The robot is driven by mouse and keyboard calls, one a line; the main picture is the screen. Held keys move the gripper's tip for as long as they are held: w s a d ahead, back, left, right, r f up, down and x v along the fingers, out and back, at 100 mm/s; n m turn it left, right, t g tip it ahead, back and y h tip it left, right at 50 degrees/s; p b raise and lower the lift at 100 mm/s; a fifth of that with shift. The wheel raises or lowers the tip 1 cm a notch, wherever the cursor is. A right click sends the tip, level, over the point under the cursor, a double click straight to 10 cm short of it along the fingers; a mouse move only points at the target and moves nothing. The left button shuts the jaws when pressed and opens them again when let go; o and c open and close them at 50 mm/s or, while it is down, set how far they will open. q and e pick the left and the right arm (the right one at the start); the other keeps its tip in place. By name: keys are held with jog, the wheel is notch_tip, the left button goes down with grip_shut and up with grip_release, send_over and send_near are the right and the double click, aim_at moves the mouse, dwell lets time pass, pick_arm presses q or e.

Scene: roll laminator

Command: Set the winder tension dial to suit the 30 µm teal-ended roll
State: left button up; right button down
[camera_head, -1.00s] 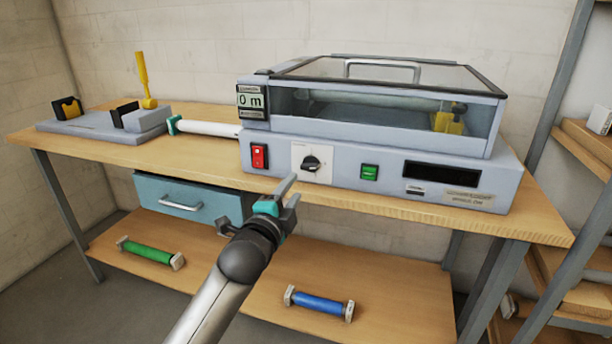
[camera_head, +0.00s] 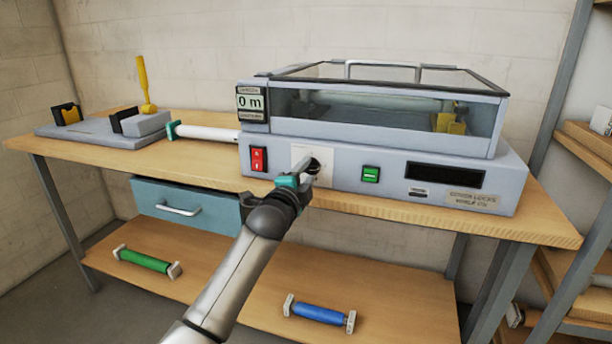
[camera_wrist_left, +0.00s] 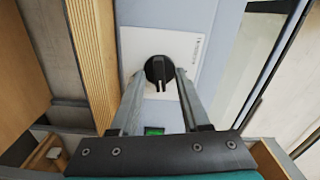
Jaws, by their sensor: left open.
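The tension dial is a black knob (camera_wrist_left: 159,70) with a white pointer line on a white plate (camera_wrist_left: 190,50), on the front of the laminator (camera_head: 400,140). In the head view the knob (camera_head: 315,165) is partly hidden by my left gripper (camera_head: 308,172). In the left wrist view my left gripper (camera_wrist_left: 155,85) is open, its fingers on either side of the knob; I cannot tell whether they touch it. The teal-ended roll (camera_head: 205,132) lies on the bench left of the laminator, against its side. My right gripper is not in view.
A red switch (camera_head: 259,159) and a green button (camera_head: 370,174) flank the dial. A blue drawer (camera_head: 185,205) hangs below. Green (camera_head: 145,260) and blue (camera_head: 318,314) rolls lie on the lower shelf.

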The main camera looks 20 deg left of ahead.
pick_arm(q)
grip_shut()
dwell(0.3)
dwell(0.3)
